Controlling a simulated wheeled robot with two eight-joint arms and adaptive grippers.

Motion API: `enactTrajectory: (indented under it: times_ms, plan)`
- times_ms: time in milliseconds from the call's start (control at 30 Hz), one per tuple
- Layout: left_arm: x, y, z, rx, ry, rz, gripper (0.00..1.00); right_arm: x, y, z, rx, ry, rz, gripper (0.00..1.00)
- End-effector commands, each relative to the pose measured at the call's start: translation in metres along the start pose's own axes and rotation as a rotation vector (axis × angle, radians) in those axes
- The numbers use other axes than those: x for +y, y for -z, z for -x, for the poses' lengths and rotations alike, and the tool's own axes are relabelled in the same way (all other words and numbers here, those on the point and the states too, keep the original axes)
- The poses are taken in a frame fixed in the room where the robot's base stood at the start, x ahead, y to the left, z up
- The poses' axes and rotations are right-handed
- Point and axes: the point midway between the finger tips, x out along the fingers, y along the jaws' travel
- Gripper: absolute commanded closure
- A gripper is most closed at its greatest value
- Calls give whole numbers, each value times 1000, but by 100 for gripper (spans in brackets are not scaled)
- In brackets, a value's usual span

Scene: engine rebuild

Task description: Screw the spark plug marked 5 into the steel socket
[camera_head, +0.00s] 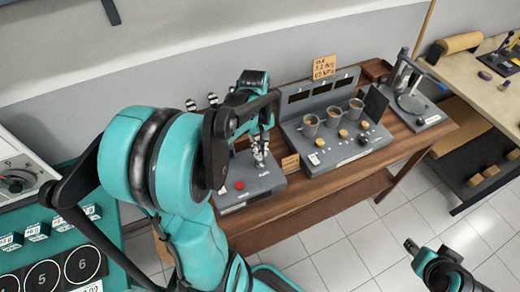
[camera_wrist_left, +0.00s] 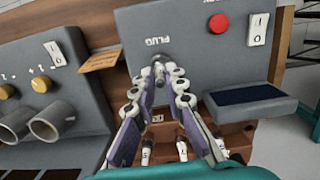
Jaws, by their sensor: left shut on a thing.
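My left gripper (camera_head: 260,152) is over the grey box (camera_head: 268,180) with the red button, and it also shows in the left wrist view (camera_wrist_left: 161,74). Its jaws are closed on a small metallic piece (camera_wrist_left: 160,70), which looks like the spark plug, at the box face just by the word PLUG. The fingertips cover most of it, and no number can be read on it. The steel socket cannot be told apart from the piece between the fingertips. My right gripper (camera_head: 412,246) is at the lower right, away from the bench, and its jaws are unclear.
Several plugs with white labels (camera_head: 190,104) stand behind the box. A red button (camera_head: 239,185) and a switch are on its face. A grey unit with cups (camera_head: 310,126) stands close on the right. A teal panel (camera_head: 88,222) with numbered circles is at the left.

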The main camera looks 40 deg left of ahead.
Motion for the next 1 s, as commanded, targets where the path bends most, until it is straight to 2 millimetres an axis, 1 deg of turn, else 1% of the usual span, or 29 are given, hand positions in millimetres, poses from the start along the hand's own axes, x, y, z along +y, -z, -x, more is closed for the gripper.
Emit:
enactTrajectory:
  times_ms: [167,400,567,800,933,1000]
  plan:
    - [0,0,0,1,15,-115,100,0,0,0,0,0,0,60]
    - [0,0,0,1,53,-426,100,0,-1,-1,0,0,0,60]
    - [0,0,0,1,64,-532,100,0,-1,-1,0,0,0,60]
    - [0,0,0,1,103,-844,100,0,-1,-2,0,0,0,60]
    - [0,0,0,1,113,-923,100,0,-1,-2,0,0,0,60]
    - [0,0,0,1,122,-995,100,0,-1,-2,0,0,0,60]
